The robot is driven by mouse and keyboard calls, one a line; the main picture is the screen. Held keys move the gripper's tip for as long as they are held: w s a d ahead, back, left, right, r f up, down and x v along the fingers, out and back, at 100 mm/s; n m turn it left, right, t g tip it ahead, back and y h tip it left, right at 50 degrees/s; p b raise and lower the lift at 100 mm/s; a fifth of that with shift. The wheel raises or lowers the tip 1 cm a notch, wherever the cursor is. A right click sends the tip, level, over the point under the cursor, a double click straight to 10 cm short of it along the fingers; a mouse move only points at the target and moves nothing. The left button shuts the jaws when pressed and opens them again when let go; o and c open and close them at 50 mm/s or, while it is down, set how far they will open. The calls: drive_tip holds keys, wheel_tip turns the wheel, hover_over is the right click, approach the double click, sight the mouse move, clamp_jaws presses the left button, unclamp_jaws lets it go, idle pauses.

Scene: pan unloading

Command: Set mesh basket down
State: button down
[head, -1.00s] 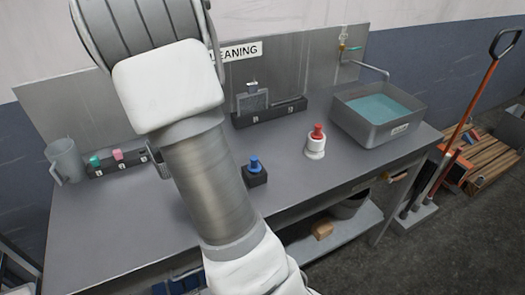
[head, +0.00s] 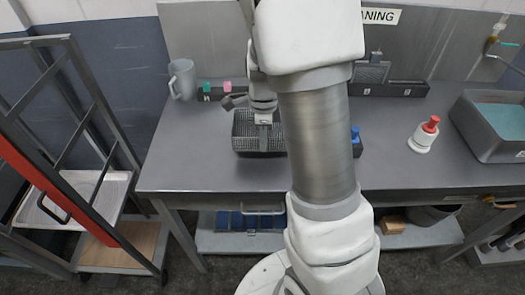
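The dark mesh basket (head: 244,140) is at the middle left of the grey workbench (head: 190,150), level, left of my arm. It is on the bench top or just above it; I cannot tell which. My gripper (head: 264,142) points down at the basket and overlaps its middle and near side. The fingers are small and partly merge with the basket, so I cannot tell whether they are open or shut on it.
Behind the basket are a grey jug (head: 182,80) and a rack with green and pink items (head: 207,91). A blue-topped item (head: 355,135), a red-topped white bottle (head: 424,135) and a water basin (head: 492,122) are to the right. A rack cart (head: 105,140) stands left.

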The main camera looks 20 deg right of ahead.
drive_tip(key=shift+a+f, duration=0.2)
drive_tip(key=shift+f, duration=1.9)
drive_tip(key=shift+b, duration=0.3)
drive_tip(key=shift+f, duration=0.2)
drive_tip(key=c, duration=1.1)
unclamp_jaws()
drive_tip(key=shift+r, duration=0.15)
